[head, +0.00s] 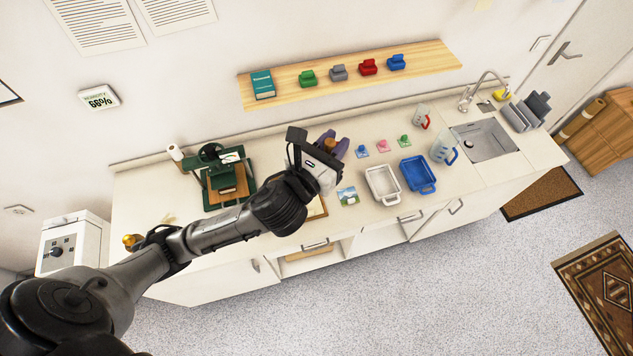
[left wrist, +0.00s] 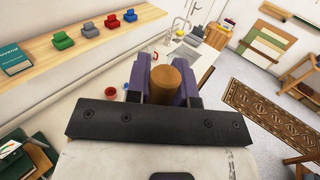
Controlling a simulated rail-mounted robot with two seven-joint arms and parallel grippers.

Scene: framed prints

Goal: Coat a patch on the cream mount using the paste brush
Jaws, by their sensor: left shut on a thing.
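My left gripper (head: 336,146) hangs over the middle of the counter with its purple fingers pointing away from me. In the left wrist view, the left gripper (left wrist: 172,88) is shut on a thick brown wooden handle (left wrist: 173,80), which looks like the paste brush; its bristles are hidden. A pale board with a brown edge (head: 318,210), perhaps the cream mount, lies on the counter partly hidden under the gripper. A small landscape print (head: 348,196) lies to its right. My right gripper does not show.
A green press (head: 216,180) stands on the counter at left. A white tray (head: 382,185), a blue tray (head: 418,175) and small coloured pieces lie to the right, before measuring jugs (head: 443,148) and the sink (head: 484,141). A wooden shelf (head: 345,84) hangs above.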

